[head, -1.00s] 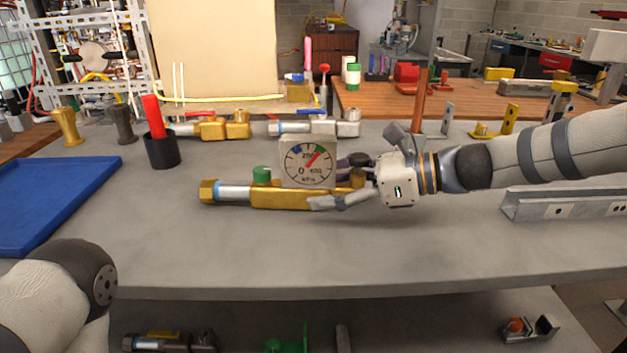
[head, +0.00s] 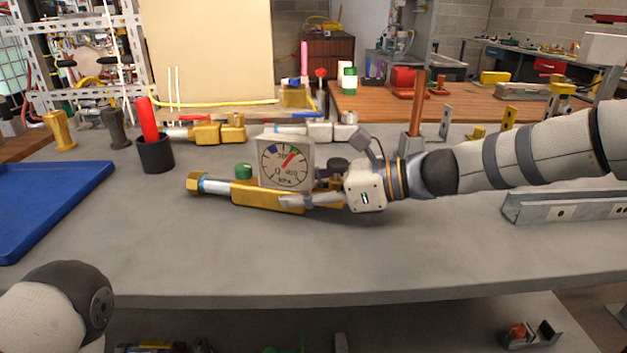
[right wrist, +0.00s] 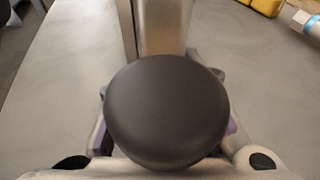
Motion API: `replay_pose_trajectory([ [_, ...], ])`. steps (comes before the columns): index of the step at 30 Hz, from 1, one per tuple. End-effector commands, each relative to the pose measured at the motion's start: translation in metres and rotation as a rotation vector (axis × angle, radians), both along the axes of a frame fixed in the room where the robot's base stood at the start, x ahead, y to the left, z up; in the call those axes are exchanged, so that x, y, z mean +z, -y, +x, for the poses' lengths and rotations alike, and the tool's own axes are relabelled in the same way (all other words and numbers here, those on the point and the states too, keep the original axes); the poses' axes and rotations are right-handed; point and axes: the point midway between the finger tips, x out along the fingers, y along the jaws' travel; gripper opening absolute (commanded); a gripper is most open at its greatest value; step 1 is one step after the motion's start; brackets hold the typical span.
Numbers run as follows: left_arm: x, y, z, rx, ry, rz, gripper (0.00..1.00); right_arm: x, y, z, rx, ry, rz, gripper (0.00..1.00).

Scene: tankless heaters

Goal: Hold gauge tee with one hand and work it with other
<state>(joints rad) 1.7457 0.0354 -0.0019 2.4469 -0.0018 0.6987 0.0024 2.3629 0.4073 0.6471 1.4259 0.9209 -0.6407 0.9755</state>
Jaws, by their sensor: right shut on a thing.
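The gauge tee is a brass body (head: 262,196) with a hex end at its left, a square pressure gauge (head: 286,163) standing on it and a green cap (head: 243,171) beside the gauge. My right gripper (head: 322,192) is shut on the right part of the tee, coming from the right. The tee slants, its left end higher in the picture; I cannot tell whether it is clear of the table. In the right wrist view a dark round knob (right wrist: 166,110) sits between the fingers and hides the grip. My left gripper is out of view; only part of that arm shows.
A blue tray (head: 50,205) lies at the left of the grey table. A black cup (head: 155,154) with a red-handled tool stands behind the tee. Other brass and steel fittings (head: 205,133) lie further back. A metal channel (head: 560,207) lies at right. The front middle is clear.

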Motion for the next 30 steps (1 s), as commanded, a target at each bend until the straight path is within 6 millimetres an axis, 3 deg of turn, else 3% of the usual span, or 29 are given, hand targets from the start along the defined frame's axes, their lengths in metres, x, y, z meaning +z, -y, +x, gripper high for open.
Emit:
replay_pose_trajectory([
  [5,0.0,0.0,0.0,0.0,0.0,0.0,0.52,-0.001,0.0,0.0,0.001,-0.001,-0.001,0.11],
  [6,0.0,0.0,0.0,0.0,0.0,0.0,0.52,-0.001,0.0,0.0,0.001,-0.001,-0.001,0.4],
  [9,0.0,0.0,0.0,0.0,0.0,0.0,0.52,-0.001,0.0,0.0,0.001,-0.001,-0.001,0.57],
  [17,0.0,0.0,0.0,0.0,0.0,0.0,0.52,0.0,0.001,0.0,0.001,0.0,0.0,0.57],
  [20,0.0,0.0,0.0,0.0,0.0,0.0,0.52,0.002,0.009,-0.002,-0.001,0.0,-0.001,0.57],
  [30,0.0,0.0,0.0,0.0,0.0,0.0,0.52,0.029,0.088,-0.027,-0.002,0.001,0.001,0.57],
])
